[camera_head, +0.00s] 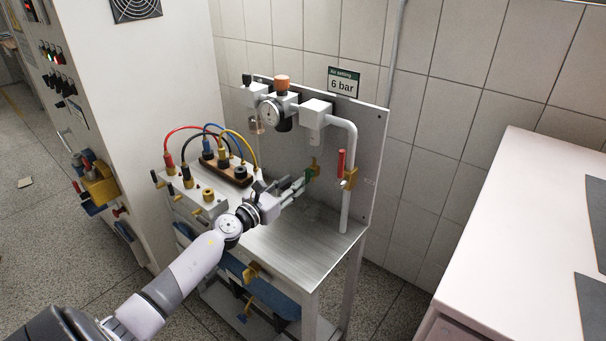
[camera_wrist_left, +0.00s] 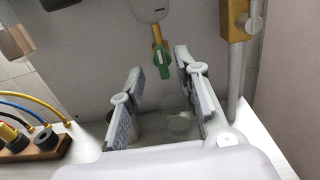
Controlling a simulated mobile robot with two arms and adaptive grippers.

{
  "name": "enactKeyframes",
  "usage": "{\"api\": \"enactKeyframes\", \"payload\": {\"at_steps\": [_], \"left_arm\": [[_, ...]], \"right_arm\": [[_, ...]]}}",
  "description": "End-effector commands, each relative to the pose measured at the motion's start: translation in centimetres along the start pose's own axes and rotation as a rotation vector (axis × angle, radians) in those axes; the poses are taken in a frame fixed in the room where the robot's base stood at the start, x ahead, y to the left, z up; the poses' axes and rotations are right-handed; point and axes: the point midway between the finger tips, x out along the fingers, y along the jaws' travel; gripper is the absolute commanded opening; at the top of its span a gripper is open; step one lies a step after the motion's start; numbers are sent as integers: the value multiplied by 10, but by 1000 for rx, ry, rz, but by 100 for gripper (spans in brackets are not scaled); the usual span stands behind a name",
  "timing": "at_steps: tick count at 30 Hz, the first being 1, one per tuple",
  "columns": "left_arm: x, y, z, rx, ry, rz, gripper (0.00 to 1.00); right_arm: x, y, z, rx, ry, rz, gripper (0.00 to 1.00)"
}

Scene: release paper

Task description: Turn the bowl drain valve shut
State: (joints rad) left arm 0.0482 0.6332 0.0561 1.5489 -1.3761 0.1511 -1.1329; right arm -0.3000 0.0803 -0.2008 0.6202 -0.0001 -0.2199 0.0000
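The bowl drain valve, with a green handle (camera_head: 313,168) on a brass stem, hangs under the white bowl of the air unit (camera_head: 315,112). In the left wrist view its green handle (camera_wrist_left: 162,60) points downward and lies ahead, between the lines of my fingers. My left gripper (camera_head: 300,184) is open and empty, close in front of the valve; both fingers also show in the left wrist view (camera_wrist_left: 158,68). I see no contact between fingers and handle. The bowl's upper part is cut off in the wrist view. My right gripper is not in view.
A red-handled valve (camera_head: 341,163) with a brass body (camera_wrist_left: 238,20) sits on the pipe (camera_head: 349,205) to the right. Coloured cables in a wooden block (camera_head: 228,172) stand to the left. The metal bench top (camera_head: 300,250) is mostly clear. A back panel (camera_head: 368,150) rises behind.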

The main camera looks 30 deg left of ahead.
Motion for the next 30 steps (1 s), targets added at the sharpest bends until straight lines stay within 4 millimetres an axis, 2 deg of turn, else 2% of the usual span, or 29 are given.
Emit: {"api": "enactKeyframes", "payload": {"at_steps": [1,6,12,23,30], "left_arm": [[10,1,2,-2,-4,3,30],[35,1,1,-3,-3,2,30],[52,0,0,-2,-1,0,30],[55,0,0,-1,0,0,30],[55,0,0,-1,0,0,14]], "right_arm": [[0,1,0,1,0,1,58],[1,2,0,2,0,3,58],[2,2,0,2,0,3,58],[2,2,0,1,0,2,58],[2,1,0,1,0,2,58]]}}
